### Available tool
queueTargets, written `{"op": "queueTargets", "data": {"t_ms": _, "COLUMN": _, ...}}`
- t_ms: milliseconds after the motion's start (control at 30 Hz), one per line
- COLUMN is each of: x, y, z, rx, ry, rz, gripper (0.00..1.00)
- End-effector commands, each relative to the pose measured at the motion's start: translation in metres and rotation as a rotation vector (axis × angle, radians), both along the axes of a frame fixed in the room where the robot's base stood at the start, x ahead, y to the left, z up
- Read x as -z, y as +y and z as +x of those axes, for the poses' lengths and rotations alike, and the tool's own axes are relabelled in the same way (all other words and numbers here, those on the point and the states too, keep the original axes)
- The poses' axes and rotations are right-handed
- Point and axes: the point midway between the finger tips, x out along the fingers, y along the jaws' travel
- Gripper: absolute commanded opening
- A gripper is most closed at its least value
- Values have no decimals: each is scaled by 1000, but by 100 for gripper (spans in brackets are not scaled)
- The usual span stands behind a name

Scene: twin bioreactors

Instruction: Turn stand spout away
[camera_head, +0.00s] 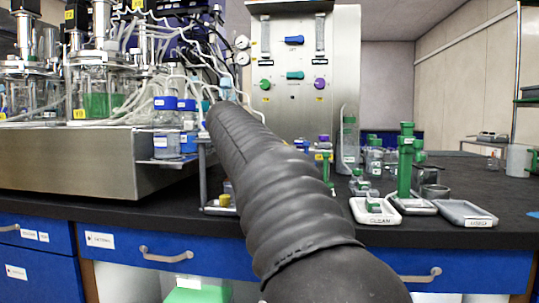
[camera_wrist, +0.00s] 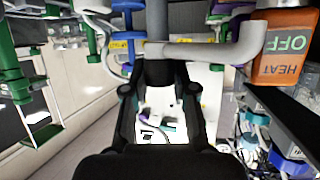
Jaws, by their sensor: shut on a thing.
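The stand spout (camera_wrist: 215,50) is a grey pipe in the wrist view. It runs right from a grey upright post (camera_wrist: 157,22) and bends up at its right end. My gripper (camera_wrist: 160,73) is shut on the spout close to the post, and its dark fingers cover part of that joint. In the head view my black-sleeved arm reaches up and left, hiding the gripper and the spout. A thin grey upright of a small stand (camera_head: 202,175) shows just left of the arm.
An orange box marked HEAT OFF (camera_wrist: 285,45) is close to the spout's bent end. Blue-capped bottles (camera_head: 166,125) stand left of my arm. White trays (camera_head: 374,211) and green items (camera_head: 405,160) stand right. A steel panel (camera_head: 345,55) rises behind.

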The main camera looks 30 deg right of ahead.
Motion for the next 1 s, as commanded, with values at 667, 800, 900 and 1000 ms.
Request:
{"op": "queueTargets", "data": {"t_ms": 667, "x": 3, "y": 0, "z": 0, "rx": 2, "ry": 6, "rz": 3, "gripper": 53}}
{"op": "queueTargets", "data": {"t_ms": 800, "x": 2, "y": 0, "z": 0, "rx": 1, "ry": 3, "rz": 3, "gripper": 53}}
{"op": "queueTargets", "data": {"t_ms": 900, "x": 1, "y": 1, "z": 0, "rx": 0, "ry": 2, "rz": 2, "gripper": 53}}
{"op": "queueTargets", "data": {"t_ms": 1000, "x": -1, "y": 4, "z": -2, "rx": -1, "ry": 2, "rz": 1, "gripper": 53}}
